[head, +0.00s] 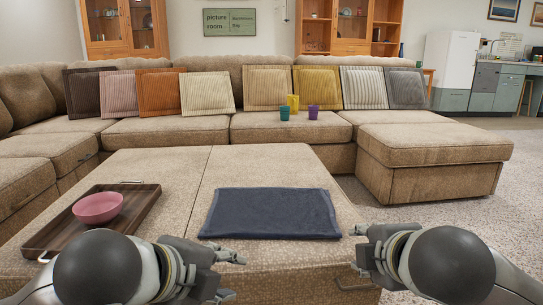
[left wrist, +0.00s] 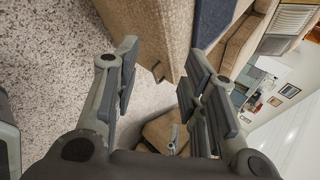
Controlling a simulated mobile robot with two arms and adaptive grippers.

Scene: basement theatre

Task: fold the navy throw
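The navy throw (head: 270,213) lies flat as a neat rectangle on the right half of the beige ottoman table (head: 184,175). Part of it also shows in the left wrist view (left wrist: 212,20). My left gripper (head: 232,276) is open and empty, in front of the throw's near left corner. Its spread fingers show in the left wrist view (left wrist: 162,60), with nothing between them. My right gripper (head: 356,248) looks open and empty, just off the throw's near right corner. Neither gripper touches the throw.
A wooden tray (head: 60,226) with a pink bowl (head: 97,207) lies left of the throw. Teal (head: 284,113), yellow (head: 293,103) and purple (head: 313,112) cups stand on the sofa behind. Several cushions line the sofa back. The table top beyond the throw is clear.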

